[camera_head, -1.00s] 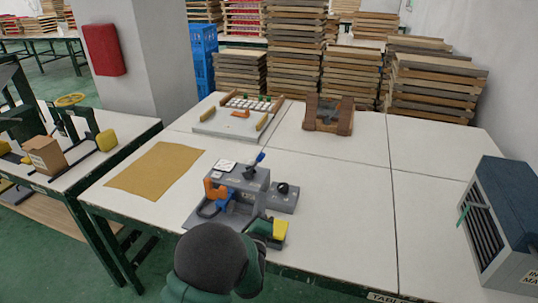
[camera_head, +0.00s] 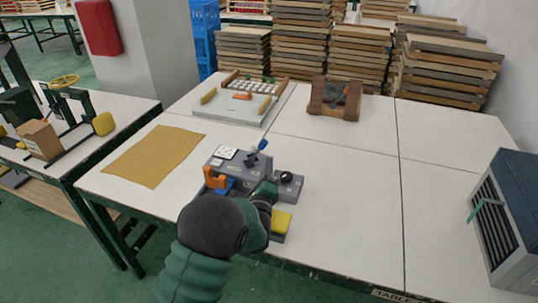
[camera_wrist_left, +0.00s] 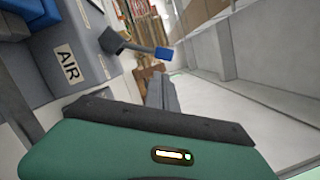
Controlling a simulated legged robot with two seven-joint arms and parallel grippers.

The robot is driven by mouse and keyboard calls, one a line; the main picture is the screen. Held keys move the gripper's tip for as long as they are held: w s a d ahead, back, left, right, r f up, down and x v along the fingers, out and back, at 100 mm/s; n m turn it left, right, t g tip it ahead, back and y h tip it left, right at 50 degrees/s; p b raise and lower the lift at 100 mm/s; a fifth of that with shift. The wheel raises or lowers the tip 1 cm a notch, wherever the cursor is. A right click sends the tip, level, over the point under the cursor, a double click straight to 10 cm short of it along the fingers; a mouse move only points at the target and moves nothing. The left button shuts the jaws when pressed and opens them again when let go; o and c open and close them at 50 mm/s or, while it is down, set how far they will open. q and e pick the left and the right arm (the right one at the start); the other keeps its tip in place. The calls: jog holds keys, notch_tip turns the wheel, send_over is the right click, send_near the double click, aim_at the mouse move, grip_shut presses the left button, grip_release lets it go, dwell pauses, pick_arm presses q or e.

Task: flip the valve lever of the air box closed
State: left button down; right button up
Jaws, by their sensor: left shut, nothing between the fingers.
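The air box (camera_head: 222,168) is a grey unit near the front middle of the table. Its valve lever (camera_head: 262,145) has a dark arm and a blue tip, sticking up toward the back right. In the left wrist view, the AIR label (camera_wrist_left: 67,63) is on the box's grey face, and the lever's blue tip (camera_wrist_left: 163,53) points right. My left gripper (camera_head: 270,188) is green and dark, shut and empty, at the box's right front, below the lever and apart from it. The hand hides part of the box. My right gripper is not in view.
An orange clamp-like part (camera_head: 214,180) and a black knob (camera_head: 286,177) flank the hand. A yellow block (camera_head: 282,221) lies in front. A brown sheet (camera_head: 153,156) is to the left, a blue-grey machine (camera_head: 510,215) at right.

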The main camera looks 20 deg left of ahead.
aim_at(258, 151)
pick_arm(q)
jog(key=x, duration=0.5)
jog(key=shift+w, duration=0.25)
jog(key=shift+a+r, duration=0.1)
jog(key=shift+r, duration=0.05)
